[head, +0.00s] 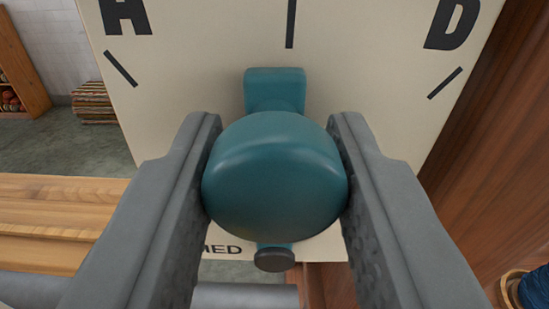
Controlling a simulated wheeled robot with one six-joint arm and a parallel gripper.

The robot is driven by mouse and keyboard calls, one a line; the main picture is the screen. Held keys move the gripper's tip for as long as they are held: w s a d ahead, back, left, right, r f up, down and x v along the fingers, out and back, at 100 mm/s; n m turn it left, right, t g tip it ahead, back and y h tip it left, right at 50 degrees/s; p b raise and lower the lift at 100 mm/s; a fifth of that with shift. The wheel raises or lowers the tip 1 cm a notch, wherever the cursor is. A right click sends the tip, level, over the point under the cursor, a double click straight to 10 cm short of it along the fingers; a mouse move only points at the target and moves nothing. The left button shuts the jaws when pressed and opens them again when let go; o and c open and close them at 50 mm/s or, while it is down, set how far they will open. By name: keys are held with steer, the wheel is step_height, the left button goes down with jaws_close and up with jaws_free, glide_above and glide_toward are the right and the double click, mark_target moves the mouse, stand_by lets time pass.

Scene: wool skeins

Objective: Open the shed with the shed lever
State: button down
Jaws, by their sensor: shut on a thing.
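The teal shed lever (275,90) is mounted on a cream panel (180,80). Its rounded knob (274,175) faces me, between the fingers of my gripper (276,180). Both grey fingers press on the knob's sides, so the gripper is shut on it. The lever's flat end points straight up, towards the middle black tick on the panel.
A dark wooden post (480,150) stands close on the right. A light wooden beam (60,210) lies at the left. A blue skein in a basket (534,290) is at the lower right. A striped stack (94,103) and a shelf (20,65) stand farther back at the left.

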steer(key=shift+a+f+n, duration=0.2)
steer(key=shift+a+n, duration=0.55)
steer(key=shift+n, duration=0.15)
steer(key=shift+a+f+n, duration=0.25)
steer(key=shift+a+n, duration=0.45)
steer(key=shift+n, duration=0.2)
steer(key=shift+a+f+n, duration=0.2)
steer(key=shift+a+n, duration=0.55)
steer(key=shift+n, duration=0.15)
steer(key=c, duration=1)
jaws_free()
steer(key=shift+s, duration=0.1)
steer(key=s, duration=1.7)
steer(key=shift+s+d, duration=0.15)
steer(key=shift+d, duration=0.1)
